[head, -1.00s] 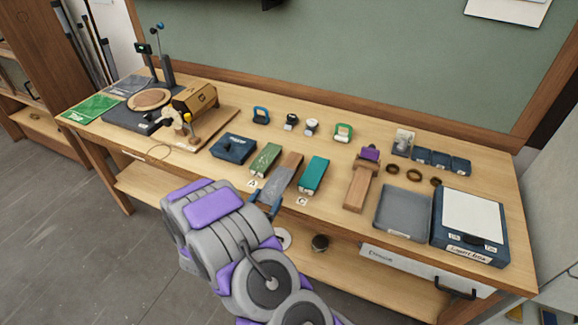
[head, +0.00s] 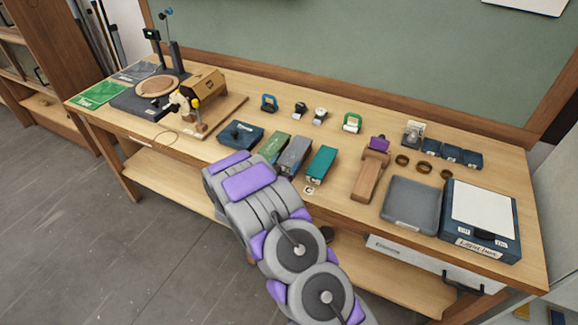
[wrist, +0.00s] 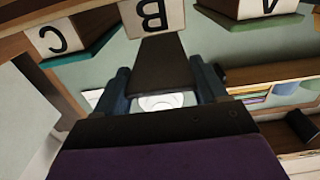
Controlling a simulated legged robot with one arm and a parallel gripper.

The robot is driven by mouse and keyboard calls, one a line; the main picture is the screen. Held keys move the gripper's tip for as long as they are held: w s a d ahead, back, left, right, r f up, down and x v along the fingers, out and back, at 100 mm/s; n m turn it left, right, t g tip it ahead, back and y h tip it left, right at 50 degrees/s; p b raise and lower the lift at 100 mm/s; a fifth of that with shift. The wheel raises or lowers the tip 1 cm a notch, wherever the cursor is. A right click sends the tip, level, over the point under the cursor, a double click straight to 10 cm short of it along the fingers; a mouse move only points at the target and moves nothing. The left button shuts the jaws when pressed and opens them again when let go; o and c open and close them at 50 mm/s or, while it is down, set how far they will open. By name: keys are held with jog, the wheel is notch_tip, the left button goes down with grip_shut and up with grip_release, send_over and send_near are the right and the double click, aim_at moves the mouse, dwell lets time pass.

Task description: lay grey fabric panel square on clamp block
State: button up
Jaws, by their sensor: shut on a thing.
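The grey piece (head: 292,156), apparently the grey fabric panel, lies in the row between a green piece and a teal piece. In the wrist view a dark grey-brown strip (wrist: 158,62) runs between my gripper's blue jaws (wrist: 162,82) toward the B label (wrist: 152,16); my gripper is shut on it. Whether strip and grey piece are one thing I cannot tell. In the head view my arm hides the jaws. A long wooden block (head: 369,178) with a purple part (head: 378,143) on its far end, possibly the clamp block, stands to the right.
The green piece (head: 273,147) and teal piece (head: 321,164) flank the grey piece closely. A dark blue box (head: 241,134) stands left. A grey tray (head: 410,205) and a light box (head: 480,222) stand right. The bench's front edge runs below the row.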

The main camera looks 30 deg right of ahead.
jog(key=shift+x, duration=1.35)
jog(key=f, duration=0.1)
jog(key=w+f+b, duration=0.1)
jog(key=f, duration=0.1)
jog(key=shift+d+f, duration=0.1)
jog(key=shift+f, duration=0.15)
jog(key=shift+s+r, duration=0.1)
jog(key=o, duration=1)
jog(key=shift+o, duration=0.2)
jog(key=shift+f+b, duration=0.25)
jog(key=shift+b, duration=0.15)
